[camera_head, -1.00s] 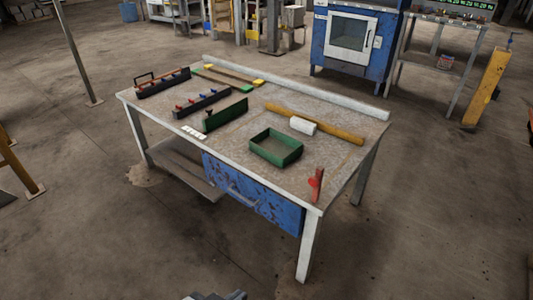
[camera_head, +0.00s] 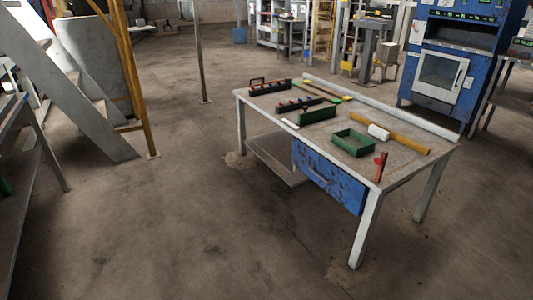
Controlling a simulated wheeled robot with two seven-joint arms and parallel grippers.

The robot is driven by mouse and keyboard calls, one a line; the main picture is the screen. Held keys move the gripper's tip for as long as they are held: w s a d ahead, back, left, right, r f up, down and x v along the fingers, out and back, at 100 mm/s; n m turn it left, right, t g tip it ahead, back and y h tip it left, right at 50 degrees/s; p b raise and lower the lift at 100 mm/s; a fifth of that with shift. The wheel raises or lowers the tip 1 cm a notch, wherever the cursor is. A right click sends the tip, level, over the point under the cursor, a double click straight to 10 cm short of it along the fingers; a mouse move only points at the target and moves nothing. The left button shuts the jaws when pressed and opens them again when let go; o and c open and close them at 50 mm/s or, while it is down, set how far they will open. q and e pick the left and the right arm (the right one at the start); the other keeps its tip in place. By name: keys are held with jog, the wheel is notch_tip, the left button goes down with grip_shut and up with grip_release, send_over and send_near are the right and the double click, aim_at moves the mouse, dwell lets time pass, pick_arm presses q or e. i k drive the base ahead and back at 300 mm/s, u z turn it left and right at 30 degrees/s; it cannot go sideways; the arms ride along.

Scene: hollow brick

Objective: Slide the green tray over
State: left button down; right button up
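The green tray (camera_head: 353,151) is an open, shallow rectangular box. It sits on the right half of the workbench top (camera_head: 403,158), near the front edge. A white cylinder (camera_head: 378,131) lies just behind it, by a long yellow bar (camera_head: 405,139). A red upright tool (camera_head: 380,166) stands at the bench's front right corner. Neither of my grippers is in view, and nothing touches the tray from my side.
Left of the tray are a green upright plate (camera_head: 318,114) and dark racks (camera_head: 270,87). A blue drawer (camera_head: 326,178) hangs under the bench. Metal stairs (camera_head: 90,90) stand at left, a blue machine (camera_head: 437,70) behind right. The floor before the bench is clear.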

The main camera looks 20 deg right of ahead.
aim_at(355, 143)
jog(key=u, duration=0.1)
jog(key=i, duration=1.3)
jog(key=z, duration=0.7)
jog(key=i, duration=1.75)
jog(key=z, duration=1.95)
jog(key=i, duration=0.7)
jog(key=z, duration=0.6)
